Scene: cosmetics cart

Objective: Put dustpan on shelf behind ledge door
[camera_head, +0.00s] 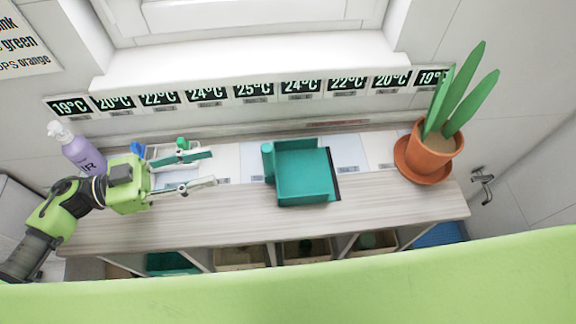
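The teal dustpan (303,172) lies on the wooden ledge top (240,220), near its middle. My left gripper (212,168) comes in from the left above the ledge. Its two fingers are spread apart and empty, pointing right towards the dustpan with a gap between them. My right gripper is not in view. Below the ledge's front edge are open compartments (245,257). No door is clearly visible, and the lower compartments are partly hidden by a green surface across the bottom.
A potted plant (432,155) stands at the ledge's right end. Small blue and green items sit behind the gripper. Temperature labels (253,90) line the sill at the back. The ledge front is clear.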

